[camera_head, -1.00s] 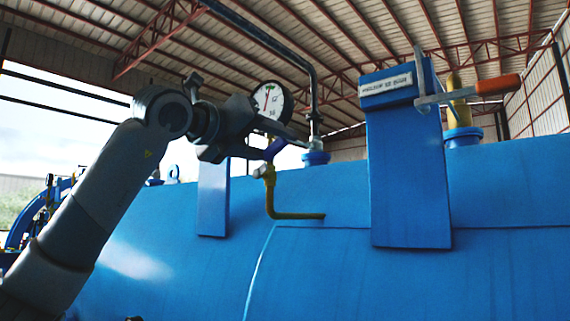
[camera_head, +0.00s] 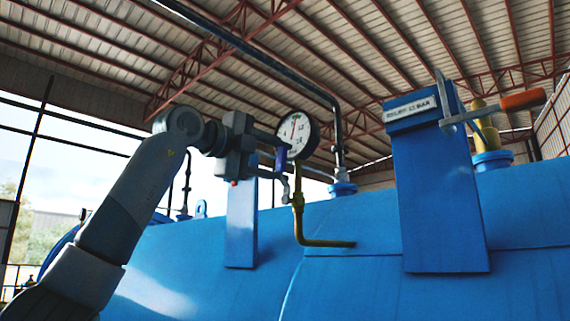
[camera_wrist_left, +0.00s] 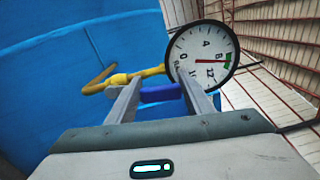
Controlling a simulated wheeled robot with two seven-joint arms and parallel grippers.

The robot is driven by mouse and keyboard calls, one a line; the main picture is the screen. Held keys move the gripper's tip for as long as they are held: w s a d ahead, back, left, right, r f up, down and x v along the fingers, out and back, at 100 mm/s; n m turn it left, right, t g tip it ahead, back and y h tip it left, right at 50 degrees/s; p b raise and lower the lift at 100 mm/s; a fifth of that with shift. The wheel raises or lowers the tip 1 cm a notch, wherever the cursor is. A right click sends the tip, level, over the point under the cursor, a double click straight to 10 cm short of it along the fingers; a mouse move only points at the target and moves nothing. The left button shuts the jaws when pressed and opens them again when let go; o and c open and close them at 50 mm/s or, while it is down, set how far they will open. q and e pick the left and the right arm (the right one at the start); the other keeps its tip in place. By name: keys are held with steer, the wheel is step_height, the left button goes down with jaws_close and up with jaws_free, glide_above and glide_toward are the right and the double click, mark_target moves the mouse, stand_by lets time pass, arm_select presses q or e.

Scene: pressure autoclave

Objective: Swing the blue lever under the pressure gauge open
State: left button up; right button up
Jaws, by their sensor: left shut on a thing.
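The pressure gauge (camera_head: 297,134), round with a white face and dark rim, stands above a bent yellow pipe (camera_head: 299,222) on the blue vessel. The blue lever (camera_head: 280,160) is small and dark blue, just below and left of the gauge. In the left wrist view the blue lever (camera_wrist_left: 160,92) lies between the two fingers, beside the yellow fitting and below the gauge (camera_wrist_left: 204,57). My left gripper (camera_head: 281,160) comes in from the left and is shut on the lever; its fingers partly hide it. My right gripper is not in view.
The blue vessel (camera_head: 370,225) fills the lower part. A blue post (camera_head: 440,195) with a label and an orange-handled lever (camera_head: 522,100) stand to the right. A dark pipe (camera_head: 338,125) rises behind the gauge. A narrower blue post (camera_head: 241,220) stands below my gripper.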

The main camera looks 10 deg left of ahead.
arm_select(q)
steer(key=shift+w+a+n, duration=0.4)
steer(key=shift+a+n, duration=0.2)
steer(key=shift+n, duration=0.4)
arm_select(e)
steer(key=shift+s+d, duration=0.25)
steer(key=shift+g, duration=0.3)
arm_select(q)
steer(key=o, duration=1.2)
steer(key=shift+c, duration=0.2)
steer(key=shift+o, duration=0.3)
steer(key=shift+a, duration=0.1)
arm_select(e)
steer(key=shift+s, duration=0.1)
arm_select(q)
steer(key=shift+f, duration=0.1)
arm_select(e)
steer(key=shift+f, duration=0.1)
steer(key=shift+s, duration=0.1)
arm_select(q)
steer(key=b+v, duration=0.5)
steer(key=v, duration=1.2)
steer(key=shift+a, duration=0.15)
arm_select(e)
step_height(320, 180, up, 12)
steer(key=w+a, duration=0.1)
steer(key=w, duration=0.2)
